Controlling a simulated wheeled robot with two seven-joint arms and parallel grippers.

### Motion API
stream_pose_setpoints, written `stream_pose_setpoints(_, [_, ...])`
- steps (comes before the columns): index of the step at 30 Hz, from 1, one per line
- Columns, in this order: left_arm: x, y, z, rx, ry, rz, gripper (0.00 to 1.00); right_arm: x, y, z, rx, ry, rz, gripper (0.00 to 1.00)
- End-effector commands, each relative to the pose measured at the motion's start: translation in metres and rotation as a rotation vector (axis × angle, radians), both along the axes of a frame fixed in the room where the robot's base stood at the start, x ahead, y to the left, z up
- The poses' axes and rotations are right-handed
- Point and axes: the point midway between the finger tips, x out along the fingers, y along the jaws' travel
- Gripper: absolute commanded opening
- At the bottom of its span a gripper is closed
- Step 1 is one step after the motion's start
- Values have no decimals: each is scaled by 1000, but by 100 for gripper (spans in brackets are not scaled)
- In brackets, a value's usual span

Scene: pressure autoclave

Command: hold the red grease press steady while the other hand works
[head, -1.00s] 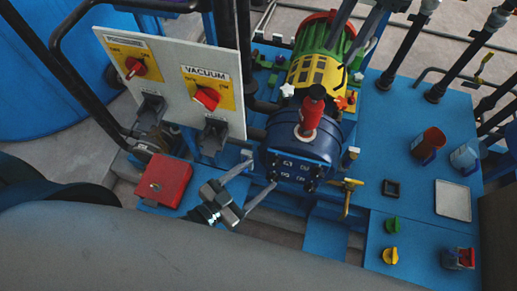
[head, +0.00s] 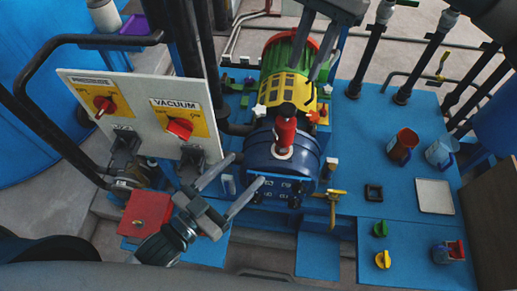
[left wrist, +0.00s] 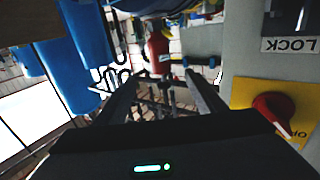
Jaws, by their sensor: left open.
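The red grease press (head: 286,130) stands upright on top of the blue drum-shaped vessel (head: 283,160). A red cylinder, apparently the same press, shows ahead of the fingers in the left wrist view (left wrist: 158,50). My left gripper (head: 248,169) is open and empty, in front and to the left of the vessel, lower in the picture than the press and apart from it. My right gripper (head: 303,74) comes in from the top with its fingers apart, over the yellow and green section (head: 288,88) behind the press. Nothing shows between its fingers.
A white panel (head: 148,90) with red pressure and vacuum knobs stands left of the vessel. A red box (head: 146,213) lies close to my left gripper.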

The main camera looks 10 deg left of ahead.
Motion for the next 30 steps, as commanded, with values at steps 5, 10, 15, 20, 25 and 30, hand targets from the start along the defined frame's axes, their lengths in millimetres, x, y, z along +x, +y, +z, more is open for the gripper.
stream_pose_setpoints(5, [10, -6, 1, -2, -3, 1, 63, 0, 0, 0, 0, 0, 0, 31])
stream_pose_setpoints(10, [27, -17, 1, 0, -2, 0, 63, 0, 0, 0, 0, 0, 0, 31])
stream_pose_setpoints(15, [49, -32, 1, -1, -3, 0, 63, 0, 0, 0, 0, 0, 0, 31])
stream_pose_setpoints(20, [71, -46, 1, -1, -3, 0, 63, 0, 0, 0, 0, 0, 0, 31])
stream_pose_setpoints(25, [95, -61, 1, -1, -3, 1, 63, 0, 0, 0, 0, 0, 0, 31])
stream_pose_setpoints(30, [117, -76, 1, 0, -1, 0, 63, 0, 0, 0, 0, 0, 0, 31])
